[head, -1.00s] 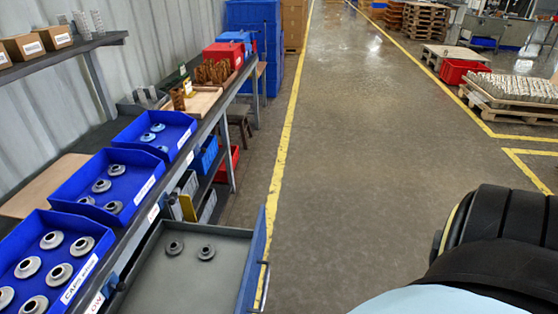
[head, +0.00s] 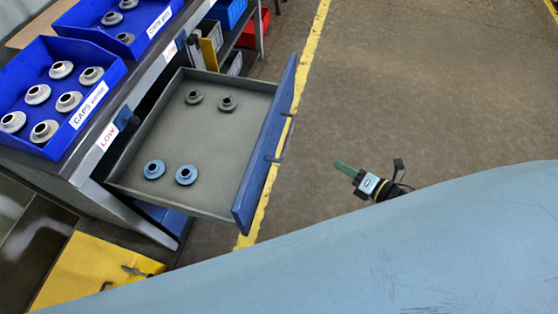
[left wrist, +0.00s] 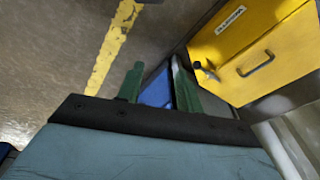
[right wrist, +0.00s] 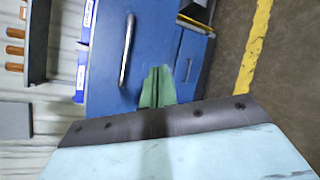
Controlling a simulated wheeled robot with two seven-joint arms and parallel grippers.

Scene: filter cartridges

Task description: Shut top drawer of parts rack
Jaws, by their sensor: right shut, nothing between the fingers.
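The top drawer (head: 215,145) of the parts rack is pulled out below the bench top in the head view. It holds two grey caps (head: 210,100) and two blue caps (head: 170,173). Its blue front (head: 262,165) has a dark bar handle (head: 279,148). My right gripper (head: 338,164) is shut and empty, to the right of the drawer front and apart from it. In the right wrist view its green fingers (right wrist: 157,88) are together, facing a blue front with a handle (right wrist: 127,50). My left gripper (left wrist: 158,85) is open and empty, outside the head view.
Blue trays of caps (head: 60,125) stand on the bench above the drawer. A yellow cabinet (head: 95,272) is at the lower left, also seen in the left wrist view (left wrist: 245,50). Open floor with a yellow line (head: 310,35) lies right of the drawer.

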